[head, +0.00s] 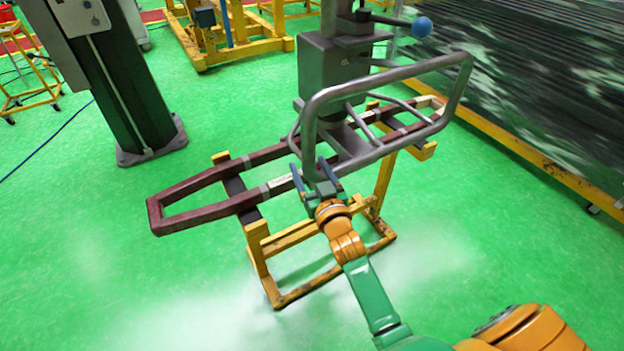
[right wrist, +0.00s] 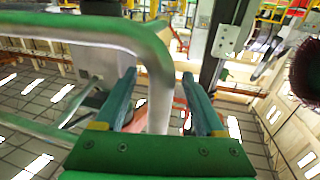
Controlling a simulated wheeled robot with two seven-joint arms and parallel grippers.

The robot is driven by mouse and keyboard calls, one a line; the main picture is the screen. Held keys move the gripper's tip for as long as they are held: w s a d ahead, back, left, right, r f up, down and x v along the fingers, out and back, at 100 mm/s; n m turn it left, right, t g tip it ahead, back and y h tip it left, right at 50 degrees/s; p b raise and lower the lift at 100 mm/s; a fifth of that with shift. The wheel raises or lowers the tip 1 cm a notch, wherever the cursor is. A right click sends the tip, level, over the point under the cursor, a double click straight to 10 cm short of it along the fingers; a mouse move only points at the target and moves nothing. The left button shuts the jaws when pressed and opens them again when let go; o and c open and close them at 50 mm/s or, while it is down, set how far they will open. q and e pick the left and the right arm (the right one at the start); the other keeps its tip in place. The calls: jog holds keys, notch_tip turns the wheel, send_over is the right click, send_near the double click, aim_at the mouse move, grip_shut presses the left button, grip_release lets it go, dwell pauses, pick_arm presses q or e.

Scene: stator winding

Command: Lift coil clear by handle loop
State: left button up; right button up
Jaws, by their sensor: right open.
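The coil (head: 195,217) is a long dark red closed loop with pointed ends, lying on a yellow stand (head: 290,238). The handle loop (head: 385,80) is a grey bent tube above the coil, joined to a grey block-shaped lifting head (head: 337,75). My right gripper (head: 313,172) is at the handle's near left corner, with its fingers spread. In the right wrist view, the handle's tube (right wrist: 158,95) runs down between the two open fingers (right wrist: 159,80); whether either finger touches it I cannot tell. My left gripper is not in view.
A dark column (head: 120,90) stands on the green floor at the left. A blue ball-ended lever (head: 422,27) sticks out beside the lifting head. A long dark panelled machine with a yellow base rail (head: 530,155) bounds the right side. Floor left of the stand is clear.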

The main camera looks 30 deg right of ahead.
jog(key=shift+a, duration=0.2)
jog(key=shift+d, duration=0.15)
jog(key=c, duration=0.4)
grip_shut()
dwell(0.7)
dwell(0.3)
dwell(1.6)
